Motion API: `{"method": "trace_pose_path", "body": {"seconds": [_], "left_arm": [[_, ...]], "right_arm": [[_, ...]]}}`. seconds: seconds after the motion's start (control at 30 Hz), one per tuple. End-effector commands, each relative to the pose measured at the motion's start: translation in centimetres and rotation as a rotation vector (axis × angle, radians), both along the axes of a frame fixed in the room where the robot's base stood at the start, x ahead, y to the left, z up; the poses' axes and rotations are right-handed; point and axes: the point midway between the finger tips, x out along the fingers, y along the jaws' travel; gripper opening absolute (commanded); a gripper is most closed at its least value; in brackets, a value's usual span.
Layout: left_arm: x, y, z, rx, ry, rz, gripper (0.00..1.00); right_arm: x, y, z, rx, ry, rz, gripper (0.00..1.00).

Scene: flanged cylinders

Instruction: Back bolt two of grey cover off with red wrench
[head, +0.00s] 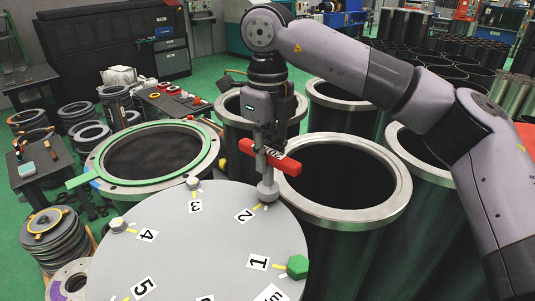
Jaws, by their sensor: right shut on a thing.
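The grey cover (190,255) is a round plate with numbered labels around its rim, on a cylinder at the bottom. My right gripper (266,143) is shut on the red wrench (285,164) and points down above the cover's far rim. The wrench's grey shaft ends in a rounded socket (267,190) at the bolt place by label 2 (244,215). Bolt two itself is hidden under the socket. A green bolt (297,267) stands by label 1. My left gripper is out of view.
An open flanged cylinder (395,202) stands close right of the cover; more stand behind it. A cylinder with a green ring (213,140) is at the back left. Tables with small parts (42,165) and stacked rings (45,240) are at the left.

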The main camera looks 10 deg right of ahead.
Motion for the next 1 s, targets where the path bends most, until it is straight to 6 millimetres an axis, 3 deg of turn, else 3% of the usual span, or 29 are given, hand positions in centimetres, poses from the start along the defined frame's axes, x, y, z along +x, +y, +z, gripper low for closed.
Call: {"method": "trace_pose_path", "body": {"seconds": [0.87, 1.0], "left_arm": [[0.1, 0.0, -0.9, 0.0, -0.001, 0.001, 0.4], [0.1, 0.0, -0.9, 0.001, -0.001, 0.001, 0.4]], "right_arm": [[0.0, 0.0, -1.2, 0.001, -0.002, 0.0, 0.0], [0.0, 0.0, -1.3, 0.002, 0.0, 0.075, 0.0]]}}
